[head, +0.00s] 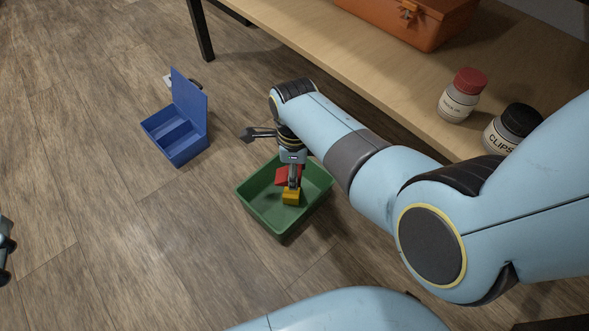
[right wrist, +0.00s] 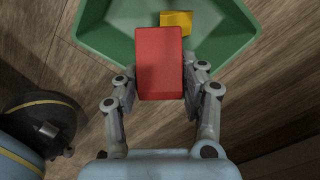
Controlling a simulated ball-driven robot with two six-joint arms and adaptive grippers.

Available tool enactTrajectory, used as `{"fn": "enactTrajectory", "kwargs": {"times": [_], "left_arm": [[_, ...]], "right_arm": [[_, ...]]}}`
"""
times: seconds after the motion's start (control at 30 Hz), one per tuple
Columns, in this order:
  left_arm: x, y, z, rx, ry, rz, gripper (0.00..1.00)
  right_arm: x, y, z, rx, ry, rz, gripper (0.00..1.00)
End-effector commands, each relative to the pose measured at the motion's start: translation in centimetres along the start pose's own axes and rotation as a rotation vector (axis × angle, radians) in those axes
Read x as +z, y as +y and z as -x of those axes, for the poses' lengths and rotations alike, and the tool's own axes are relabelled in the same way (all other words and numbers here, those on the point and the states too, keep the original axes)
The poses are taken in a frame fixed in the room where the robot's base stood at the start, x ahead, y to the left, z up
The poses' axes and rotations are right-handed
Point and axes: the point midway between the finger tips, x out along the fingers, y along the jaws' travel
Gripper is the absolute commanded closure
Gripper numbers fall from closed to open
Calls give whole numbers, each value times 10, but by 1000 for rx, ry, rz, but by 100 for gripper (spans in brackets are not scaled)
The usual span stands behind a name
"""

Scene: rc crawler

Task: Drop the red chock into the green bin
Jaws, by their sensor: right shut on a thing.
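The red chock (head: 286,176) is held in my right gripper (head: 291,181), over the green bin (head: 262,214) on the floor. In the right wrist view the red chock (right wrist: 160,62) sits between both fingers of my right gripper (right wrist: 160,90). The near side of the green bin (right wrist: 108,47) is seen beyond it. A yellow block (head: 291,197) lies in the bin, and it also shows in the right wrist view (right wrist: 176,21). A small part of my left gripper (head: 5,250) shows at the left edge of the head view; its fingers cannot be made out clearly.
An open blue box (head: 178,130) with compartments stands on the floor to the left. A wooden table (head: 320,30) at the back right bears an orange case (head: 425,22), a red-lidded jar (head: 461,97) and a black-lidded jar (head: 511,130).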

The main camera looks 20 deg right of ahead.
Motion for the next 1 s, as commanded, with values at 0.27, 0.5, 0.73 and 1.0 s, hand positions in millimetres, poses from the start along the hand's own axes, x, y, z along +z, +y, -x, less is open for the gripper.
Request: {"fn": "enactTrajectory", "kwargs": {"times": [0.27, 0.5, 0.73, 1.0], "left_arm": [[-1, 0, 0, 0, 3, 0, 60], [-1, 0, 0, 0, 2, 0, 60], [0, 0, 0, 1, 1, -1, 60], [-4, 0, -1, 0, 5, -1, 60]], "right_arm": [[0, 0, 0, -1, -1, 0, 53], [0, 0, 0, 0, 0, 0, 31], [0, 0, 0, 0, 0, 0, 31], [0, 0, 3, -1, 0, 0, 31]]}}
